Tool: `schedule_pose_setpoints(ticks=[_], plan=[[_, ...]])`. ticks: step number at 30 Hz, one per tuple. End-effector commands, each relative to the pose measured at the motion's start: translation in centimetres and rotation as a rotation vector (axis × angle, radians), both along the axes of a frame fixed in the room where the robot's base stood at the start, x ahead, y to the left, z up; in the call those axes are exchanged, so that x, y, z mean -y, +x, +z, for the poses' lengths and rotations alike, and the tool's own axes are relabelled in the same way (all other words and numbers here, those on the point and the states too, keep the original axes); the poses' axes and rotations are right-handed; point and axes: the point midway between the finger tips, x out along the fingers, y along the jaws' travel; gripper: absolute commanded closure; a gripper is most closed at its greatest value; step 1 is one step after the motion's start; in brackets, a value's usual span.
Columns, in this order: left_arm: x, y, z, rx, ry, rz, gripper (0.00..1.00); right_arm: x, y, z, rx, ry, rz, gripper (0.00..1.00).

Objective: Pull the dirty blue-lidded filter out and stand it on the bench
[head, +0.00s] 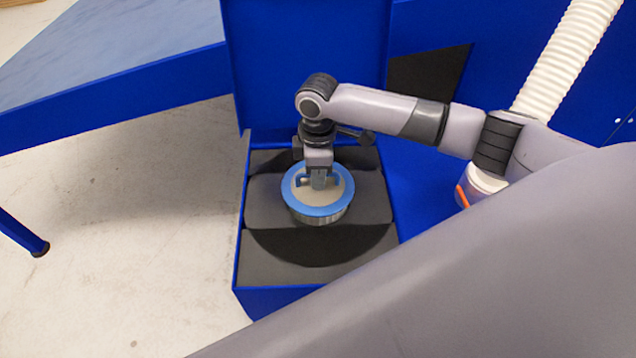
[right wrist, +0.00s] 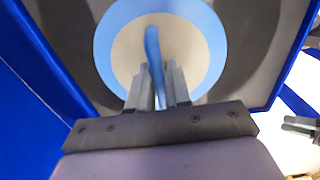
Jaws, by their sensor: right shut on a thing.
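The blue-lidded filter (head: 320,208) is round, with a blue rim, a beige-grey centre and a ribbed grey side. It is upright over the dark foam in the blue box, and part of its side shows; I cannot tell whether it touches the foam. My right gripper (head: 319,182) comes from above and is shut on the blue handle in the lid's middle. In the right wrist view the fingers (right wrist: 158,88) close around the handle (right wrist: 153,50) of the filter. The bench (head: 120,60) is at the upper left.
The blue box (head: 262,298) has its lid (head: 305,70) raised behind my gripper. Dark grey foam (head: 310,272) lines it. A white ribbed hose (head: 568,55) and blue panels stand on the right. Open floor (head: 130,230) lies left, below the bench edge.

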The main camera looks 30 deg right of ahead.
Motion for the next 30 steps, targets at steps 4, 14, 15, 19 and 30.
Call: schedule_pose_setpoints(ticks=[4,14,15,19,30], plan=[[0.0,-0.1,-0.4,-0.005,0.001,0.0,0.62,0.0,0.1,1.7,0.005,0.001,0.0,1.0],[0.0,-0.1,-0.5,-0.006,0.001,0.0,0.62,0.0,0.1,5.6,0.005,0.001,-0.001,1.0],[0.0,-0.1,-0.5,-0.006,0.001,0.0,0.62,0.0,0.1,6.1,0.006,0.001,-0.001,1.0],[0.0,-0.1,-0.5,-0.006,0.001,0.0,0.62,0.0,0.1,7.6,0.005,0.001,-0.001,1.0],[0.0,-0.1,-0.5,-0.006,0.001,0.0,0.62,0.0,0.1,11.9,0.005,0.001,-0.001,1.0]])
